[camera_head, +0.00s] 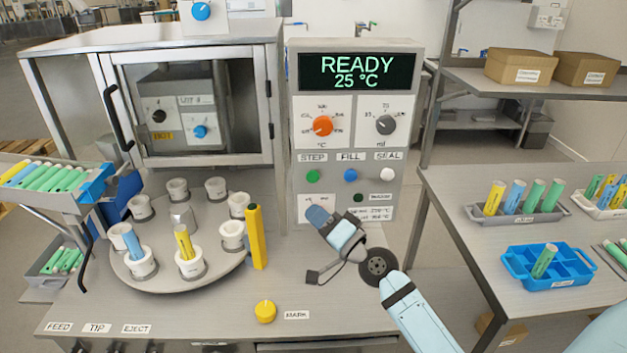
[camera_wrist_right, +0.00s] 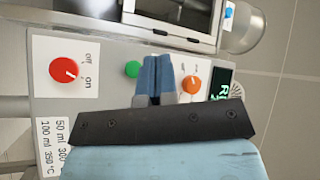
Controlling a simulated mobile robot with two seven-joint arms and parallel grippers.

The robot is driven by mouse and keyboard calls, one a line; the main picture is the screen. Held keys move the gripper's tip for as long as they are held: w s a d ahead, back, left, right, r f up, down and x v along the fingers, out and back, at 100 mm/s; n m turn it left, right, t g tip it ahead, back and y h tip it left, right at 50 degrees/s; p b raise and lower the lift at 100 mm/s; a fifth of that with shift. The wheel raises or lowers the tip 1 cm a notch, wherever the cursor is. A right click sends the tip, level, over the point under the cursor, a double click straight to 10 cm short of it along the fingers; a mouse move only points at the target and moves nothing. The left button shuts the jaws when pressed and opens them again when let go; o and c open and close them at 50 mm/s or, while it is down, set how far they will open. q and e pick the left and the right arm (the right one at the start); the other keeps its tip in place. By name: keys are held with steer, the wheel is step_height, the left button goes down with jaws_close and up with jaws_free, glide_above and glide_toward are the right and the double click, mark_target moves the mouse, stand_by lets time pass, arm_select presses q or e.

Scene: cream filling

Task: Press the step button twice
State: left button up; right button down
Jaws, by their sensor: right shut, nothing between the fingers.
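The step button is the green button (camera_head: 313,176) under the STEP label on the front of the grey control box (camera_head: 401,70). My right gripper (camera_head: 317,215) is shut and empty, with its blue fingertips just below the green button in the head view. In the right wrist view the shut blue fingers (camera_wrist_right: 155,75) point at the panel, with the green button (camera_wrist_right: 132,69) beside them. I cannot tell whether the fingertips touch the panel. The display (camera_head: 346,71) reads READY, 25 °C. My left gripper is not in view.
Blue (camera_head: 350,175) and white (camera_head: 387,174) buttons sit right of the green one, with orange (camera_head: 322,125) and grey (camera_head: 386,124) knobs above. A round turntable (camera_head: 156,277) with white cups stands at left, beside a yellow upright post (camera_head: 257,238).

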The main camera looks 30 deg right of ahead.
mark_target(313, 176)
stand_by(0.3)
steer(key=shift+w, duration=0.1)
steer(key=shift+w+d+b, duration=0.35)
steer(key=shift+w+d, duration=0.4)
steer(key=shift+w, duration=0.5)
steer(key=shift+w+d+b, duration=0.3)
steer(key=shift+w+d, duration=0.5)
steer(key=shift+w, duration=0.4)
steer(key=shift+w+d+b, duration=0.35)
steer(key=shift+w+d, duration=0.4)
steer(key=shift+w, duration=0.5)
steer(key=shift+w, duration=0.15)
steer(key=shift+w+d, duration=0.2)
